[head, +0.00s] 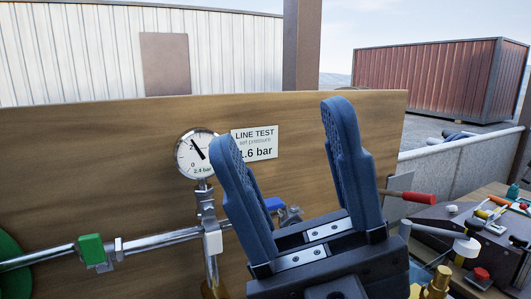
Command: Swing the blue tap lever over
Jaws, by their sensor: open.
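The blue tap lever (274,204) shows as a small blue piece between the two fingers of my gripper, low in the head view. It sits by a metal fitting (291,215) on the pipework in front of the wooden board. My gripper (286,128) has two blue ribbed fingers standing wide apart and pointing up, with nothing held between them. The lever appears beyond the fingers, and the left finger hides part of the pipework beside it. I cannot tell whether a finger touches the lever.
A wooden board (90,165) backs the pipe (45,257). A dial gauge (197,154) and a "LINE TEST" sign (265,143) are at the board. A green handle (91,249) is on the left; a red-handled lever (410,196) and cluttered bench are on the right.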

